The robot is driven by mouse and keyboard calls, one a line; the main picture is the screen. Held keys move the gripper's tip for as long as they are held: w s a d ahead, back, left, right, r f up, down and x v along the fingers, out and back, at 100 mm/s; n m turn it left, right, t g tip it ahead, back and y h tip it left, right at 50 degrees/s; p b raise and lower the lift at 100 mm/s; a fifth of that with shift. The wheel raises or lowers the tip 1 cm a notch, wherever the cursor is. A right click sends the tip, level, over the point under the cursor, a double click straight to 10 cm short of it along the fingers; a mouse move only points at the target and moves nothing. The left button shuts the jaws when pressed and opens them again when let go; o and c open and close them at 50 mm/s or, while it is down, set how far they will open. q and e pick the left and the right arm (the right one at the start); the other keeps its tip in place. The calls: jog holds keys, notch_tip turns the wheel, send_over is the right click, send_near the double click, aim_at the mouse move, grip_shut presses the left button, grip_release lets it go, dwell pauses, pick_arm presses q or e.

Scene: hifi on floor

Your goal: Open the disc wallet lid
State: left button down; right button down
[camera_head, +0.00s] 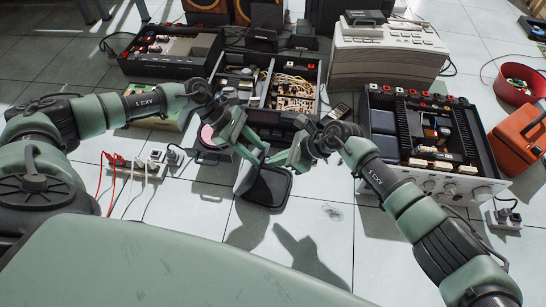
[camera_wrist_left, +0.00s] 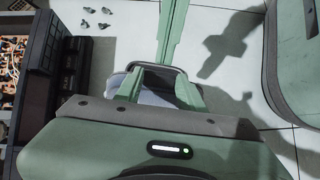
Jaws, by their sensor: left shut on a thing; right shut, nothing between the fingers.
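The disc wallet (camera_head: 268,190) is a dark, rounded case low in front of the hi-fi units in the head view. In the left wrist view its dark rim (camera_wrist_left: 152,68) and a greyish inner face show between my left fingers. My left gripper (camera_head: 254,165) is shut on the wallet at its far left side; its fingers also show in the wrist view (camera_wrist_left: 158,92). My right gripper (camera_head: 278,158) is shut and empty, its fingers close to the wallet's far edge; contact cannot be told. The grippers partly hide the wallet, so the lid's angle is unclear.
An opened hi-fi unit (camera_head: 270,82) stands just behind. Another open amplifier (camera_head: 430,130) is at right, with an orange case (camera_head: 520,138) beyond. A power strip (camera_head: 145,165) with cables lies at left. The tiled floor in front is clear.

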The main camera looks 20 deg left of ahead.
jog(key=shift+a+r, duration=0.3)
jog(key=shift+a, duration=0.25)
